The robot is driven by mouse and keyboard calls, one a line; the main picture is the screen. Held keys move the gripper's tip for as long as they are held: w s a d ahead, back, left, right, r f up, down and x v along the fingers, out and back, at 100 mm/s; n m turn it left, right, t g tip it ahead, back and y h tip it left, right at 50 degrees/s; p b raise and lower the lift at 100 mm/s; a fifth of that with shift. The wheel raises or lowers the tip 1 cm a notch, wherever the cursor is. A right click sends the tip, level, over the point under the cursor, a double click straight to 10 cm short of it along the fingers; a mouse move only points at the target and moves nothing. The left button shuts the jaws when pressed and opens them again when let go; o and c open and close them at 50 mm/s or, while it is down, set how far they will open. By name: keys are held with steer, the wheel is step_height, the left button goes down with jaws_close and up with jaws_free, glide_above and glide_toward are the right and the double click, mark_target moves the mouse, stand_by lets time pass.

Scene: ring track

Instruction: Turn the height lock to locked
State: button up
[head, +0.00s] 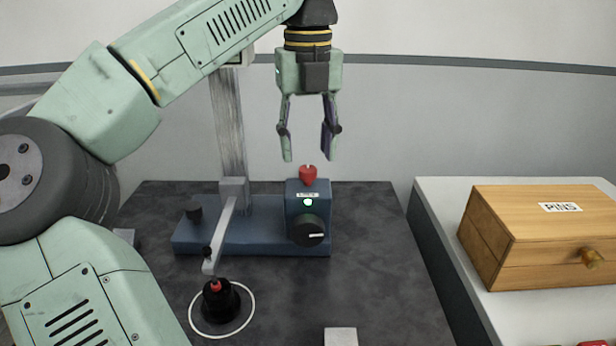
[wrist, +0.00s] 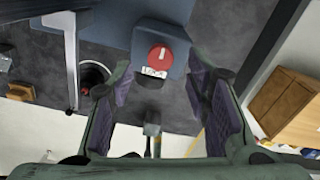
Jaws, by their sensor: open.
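A red knob (head: 308,175) stands on top of a blue block (head: 294,190) at the right end of a blue base. In the wrist view the red knob (wrist: 160,58) is round with a pale pointer line that runs nearly up and down. A small white label (wrist: 154,72) lies beside it, too blurred to read surely. My gripper (head: 308,157) is open, pointing down, just above the knob, with its fingertips on either side. In the wrist view my gripper (wrist: 161,88) is empty, and the knob shows beyond its fingers.
The block's front has a lit green lamp (head: 308,202) and a black dial (head: 308,231). A grey column (head: 229,130) and a lever (head: 225,225) stand left. A black part with a red top (head: 220,300) sits in a white ring. A wooden PINS box (head: 545,230) stands right.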

mark_target(308, 169)
steer(key=shift+f, duration=1.7)
steer(key=shift+c, duration=0.5)
jaws_close()
